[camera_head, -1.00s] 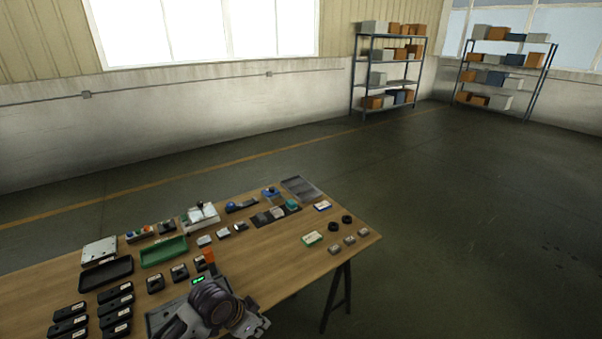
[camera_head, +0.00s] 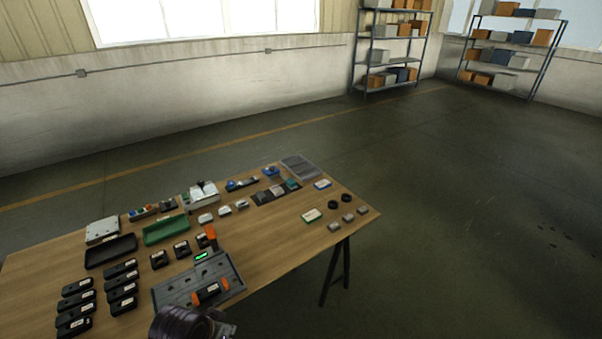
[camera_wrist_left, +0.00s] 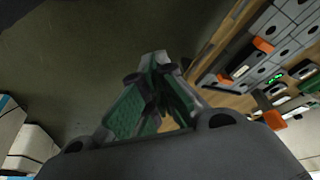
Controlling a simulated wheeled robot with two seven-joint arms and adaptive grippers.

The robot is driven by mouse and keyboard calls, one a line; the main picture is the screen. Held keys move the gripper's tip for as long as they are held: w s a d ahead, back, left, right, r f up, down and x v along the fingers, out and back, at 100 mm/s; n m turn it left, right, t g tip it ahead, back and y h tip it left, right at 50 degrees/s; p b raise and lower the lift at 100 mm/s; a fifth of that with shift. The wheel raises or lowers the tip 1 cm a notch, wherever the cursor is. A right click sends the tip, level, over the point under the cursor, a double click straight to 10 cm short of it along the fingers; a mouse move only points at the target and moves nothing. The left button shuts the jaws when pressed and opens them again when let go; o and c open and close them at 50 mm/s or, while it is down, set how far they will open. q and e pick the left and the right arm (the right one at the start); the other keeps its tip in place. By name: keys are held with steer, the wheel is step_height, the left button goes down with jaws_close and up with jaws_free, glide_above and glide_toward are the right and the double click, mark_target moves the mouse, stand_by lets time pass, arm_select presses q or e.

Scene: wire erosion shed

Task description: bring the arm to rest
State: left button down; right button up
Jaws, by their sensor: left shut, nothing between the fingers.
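My left gripper (camera_wrist_left: 156,70) shows in the left wrist view with its fingers together and nothing between them. It hangs over the dark floor, beside the table edge and apart from the things on the table. In the head view, only a dark rounded part of my arm shows at the bottom edge, in front of the grey fixture plate; the fingers cannot be made out there. My right gripper is in neither view.
The wooden table (camera_head: 275,235) holds the grey fixture plate (camera_head: 172,291) with a black device (camera_head: 210,292) between orange clamps. A green tray (camera_head: 166,230), a black tray (camera_head: 110,251) and several black units stand further left. The floor right of the table is clear.

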arm_select(q)
steer(key=shift+s+a+n+y, duration=0.5)
steer(key=shift+s+a+n, duration=0.3)
steer(key=shift+s+a, duration=0.9)
step_height(320, 180, down, 32)
steer(key=s+g, duration=0.2)
steer(key=s+a+f, duration=0.2)
steer(key=s+f, duration=0.8)
steer(key=s, duration=0.1)
steer(key=s+a+f+g, duration=0.1)
steer(key=s+a+f, duration=0.1)
steer(key=s+f, duration=0.8)
steer(key=shift+s+f, duration=0.4)
steer(key=shift+s, duration=0.4)
steer(key=c, duration=2.2)
jaws_free()
